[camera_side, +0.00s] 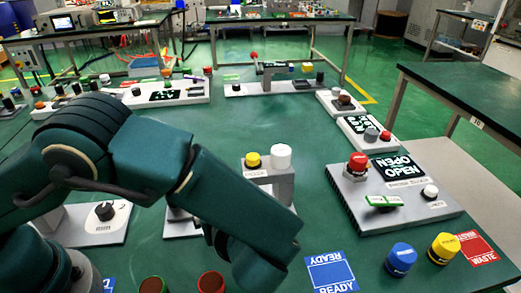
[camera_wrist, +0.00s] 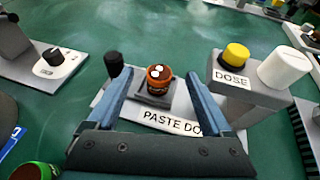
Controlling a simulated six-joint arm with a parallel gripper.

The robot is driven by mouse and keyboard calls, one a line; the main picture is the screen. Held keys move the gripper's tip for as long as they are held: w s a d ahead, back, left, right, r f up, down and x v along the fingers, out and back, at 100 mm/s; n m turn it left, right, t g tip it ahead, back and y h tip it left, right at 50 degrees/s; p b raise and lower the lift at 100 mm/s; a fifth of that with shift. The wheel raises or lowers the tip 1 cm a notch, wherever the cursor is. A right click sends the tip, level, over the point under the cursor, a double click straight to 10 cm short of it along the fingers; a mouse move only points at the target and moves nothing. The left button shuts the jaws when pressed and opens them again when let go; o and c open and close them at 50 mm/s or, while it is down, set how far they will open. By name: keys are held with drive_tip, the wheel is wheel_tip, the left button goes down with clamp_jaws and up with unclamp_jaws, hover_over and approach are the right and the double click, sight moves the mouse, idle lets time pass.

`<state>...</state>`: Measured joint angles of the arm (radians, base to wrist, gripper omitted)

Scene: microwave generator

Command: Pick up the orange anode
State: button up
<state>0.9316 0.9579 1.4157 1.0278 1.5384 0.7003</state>
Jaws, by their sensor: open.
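The orange anode (camera_wrist: 155,87) is a small orange cup with white dabs on top, standing upright on a small dark platform at the paste dosing station (camera_wrist: 172,122) in the wrist view. My gripper (camera_wrist: 158,72) is open, with one blue finger to the left of the anode and one to the right. There are gaps on both sides, and the fingers do not appear to touch it. In the side view the anode and the fingertips are hidden behind my arm.
The dose block with a yellow button (camera_wrist: 236,55) and white cylinder (camera_wrist: 283,67) stands close right of my gripper. A black knob (camera_wrist: 114,63) is close left. In the side view, blue (camera_side: 400,259) and yellow (camera_side: 443,249) cups stand near the READY mat (camera_side: 331,273) and WASTE mat (camera_side: 477,249).

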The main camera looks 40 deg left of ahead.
drive_tip(key=shift+f, duration=0.95)
drive_tip(key=shift+w+a+f, duration=0.15)
drive_tip(key=shift+a+f, duration=0.05)
drive_tip(key=shift+a, duration=0.05)
drive_tip(key=shift+x, duration=2.25)
clamp_jaws()
